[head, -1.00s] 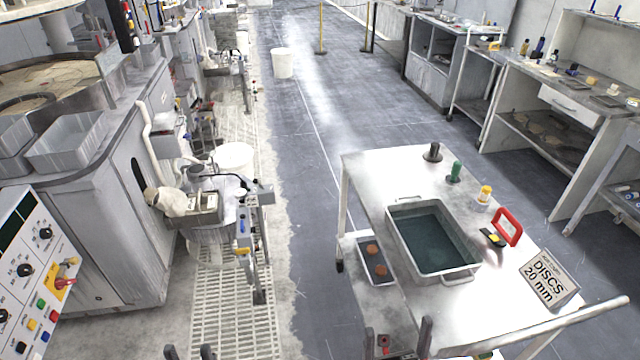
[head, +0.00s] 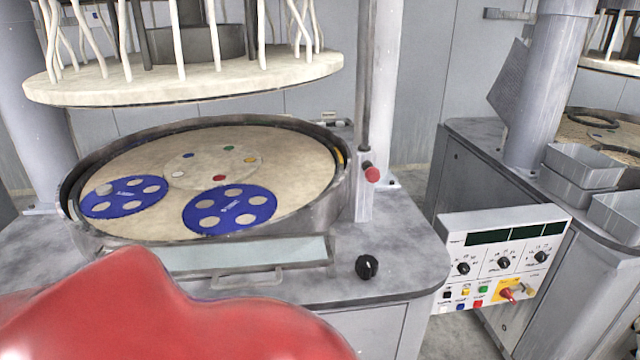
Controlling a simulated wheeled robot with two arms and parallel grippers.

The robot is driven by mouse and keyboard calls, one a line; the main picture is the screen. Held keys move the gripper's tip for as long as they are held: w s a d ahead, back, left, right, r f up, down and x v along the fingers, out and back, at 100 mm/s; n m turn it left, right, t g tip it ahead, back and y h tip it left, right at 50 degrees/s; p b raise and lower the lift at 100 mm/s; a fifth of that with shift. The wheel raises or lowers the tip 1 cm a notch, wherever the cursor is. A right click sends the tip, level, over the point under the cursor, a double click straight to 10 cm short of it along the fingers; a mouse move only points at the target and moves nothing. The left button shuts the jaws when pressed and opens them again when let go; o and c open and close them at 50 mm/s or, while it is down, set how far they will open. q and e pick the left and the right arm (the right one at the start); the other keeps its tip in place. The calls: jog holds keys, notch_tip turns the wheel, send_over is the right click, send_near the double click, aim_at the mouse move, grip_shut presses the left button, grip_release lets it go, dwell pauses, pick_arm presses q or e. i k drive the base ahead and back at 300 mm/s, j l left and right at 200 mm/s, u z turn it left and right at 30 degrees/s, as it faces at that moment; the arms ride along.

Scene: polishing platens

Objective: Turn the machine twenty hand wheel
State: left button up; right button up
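A polishing machine stands in front of me in the head view, with a round, rimmed platen (head: 300,185). A small black knob (head: 367,266) sits on its grey top at the front right; it may be the hand wheel, but I cannot tell. A red knob (head: 371,172) sticks out from the upright post to the right of the platen. No label naming machine twenty can be read. Neither of my grippers is in view.
Two blue carriers (head: 230,210) (head: 124,197) with round holes lie on the platen. A control panel (head: 503,256) with dials and coloured buttons stands to the right. Grey trays (head: 577,165) sit on the neighbouring machine. A large red rounded surface (head: 150,310) blocks the lower left.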

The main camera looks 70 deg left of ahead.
aim_at(366, 267)
jog(key=j+u, duration=0.15)
jog(key=u, duration=1.45)
